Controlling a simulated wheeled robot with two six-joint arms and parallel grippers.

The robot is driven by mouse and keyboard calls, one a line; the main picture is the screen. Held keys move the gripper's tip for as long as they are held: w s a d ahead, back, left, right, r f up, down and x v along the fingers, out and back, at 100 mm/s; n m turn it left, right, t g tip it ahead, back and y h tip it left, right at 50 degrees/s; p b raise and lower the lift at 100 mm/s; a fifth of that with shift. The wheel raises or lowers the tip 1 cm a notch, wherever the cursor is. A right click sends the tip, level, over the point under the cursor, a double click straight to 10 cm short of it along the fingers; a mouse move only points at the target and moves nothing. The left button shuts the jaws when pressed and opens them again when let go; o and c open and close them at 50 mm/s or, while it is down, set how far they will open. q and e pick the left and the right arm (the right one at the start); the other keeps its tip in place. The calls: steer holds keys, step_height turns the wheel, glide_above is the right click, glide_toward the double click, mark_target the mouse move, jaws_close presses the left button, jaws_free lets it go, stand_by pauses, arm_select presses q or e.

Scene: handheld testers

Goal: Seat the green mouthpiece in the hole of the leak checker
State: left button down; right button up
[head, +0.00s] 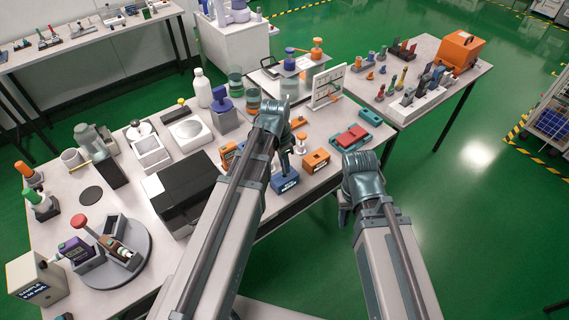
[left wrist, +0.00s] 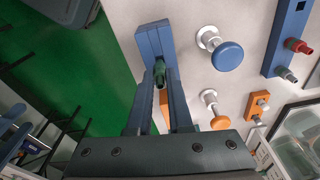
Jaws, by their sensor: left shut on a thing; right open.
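My left gripper (left wrist: 160,78) is shut on the green mouthpiece (left wrist: 160,72), which shows as a small green piece between the fingertips in the left wrist view. A blue block-shaped checker (left wrist: 156,42) lies just beyond the fingertips there. In the head view the left gripper (head: 284,168) points down at the labelled blue checker (head: 285,184) near the table's front edge. The mouthpiece is hidden by the fingers there. The hole is covered, so I cannot tell whether the mouthpiece is in it or above it. My right gripper (head: 344,212) is open and empty, off the table's front edge.
An orange checker (head: 316,160) stands close right of the blue one, and another orange one (head: 228,155) stands left. A teal device with a red one (head: 351,137) lies further right. A black box (head: 185,190) stands left of my left arm.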

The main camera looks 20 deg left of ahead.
arm_select(q)
steer(key=shift+f+b, duration=1)
steer(key=shift+f, duration=0.05)
steer(key=c, duration=0.8)
jaws_free()
steer(key=shift+o, duration=0.2)
steer(key=shift+r, duration=0.1)
step_height(320, 180, up, 14)
steer(key=s+a+p, duration=0.1)
steer(key=p, duration=1.3)
steer(key=shift+f, duration=0.2)
steer(key=shift+s+a, duration=0.1)
steer(key=s+d+n+g+y, duration=0.1)
steer(key=s+d+n, duration=0.4)
steer(key=s+d, duration=0.6)
steer(key=shift+s+d+n+y, duration=0.3)
steer(key=shift+s+y, duration=0.4)
steer(key=shift+s, duration=0.35)
